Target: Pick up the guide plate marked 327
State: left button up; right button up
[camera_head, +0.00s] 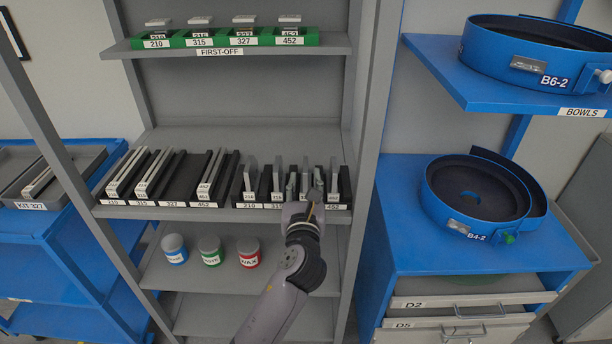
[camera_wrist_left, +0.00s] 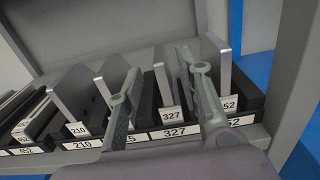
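The guide plate marked 327 (camera_wrist_left: 160,88) is a thin upright grey plate with a white 327 tag, standing in a slot of the black rack (camera_wrist_left: 148,122). In the head view it is largely hidden by my gripper. My left gripper (camera_wrist_left: 160,68) is open, and its fingers show on either side of the 327 plate in the wrist view; I see no grip on it. The left gripper also shows in the head view (camera_head: 305,192), at the shelf's right part. Plates marked 210 (camera_wrist_left: 73,98) and 452 (camera_wrist_left: 216,65) stand on either side, with another plate (camera_wrist_left: 114,78) between 210 and 327.
Long bars in black holders (camera_head: 160,177) fill the shelf's left part. Green trays (camera_head: 243,38) sit above, and three jars (camera_head: 210,251) below. A grey shelf post (camera_head: 368,130) stands close right of my gripper. Blue bowls (camera_head: 480,196) stand farther right.

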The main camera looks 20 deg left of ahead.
aim_at(306, 160)
pick_arm(q)
jog(key=x, duration=0.7)
jog(key=shift+w+f, duration=0.1)
jog(key=shift+w, duration=0.15)
jog(key=shift+s, duration=0.1)
jog(key=shift+c, duration=0.2)
grip_shut()
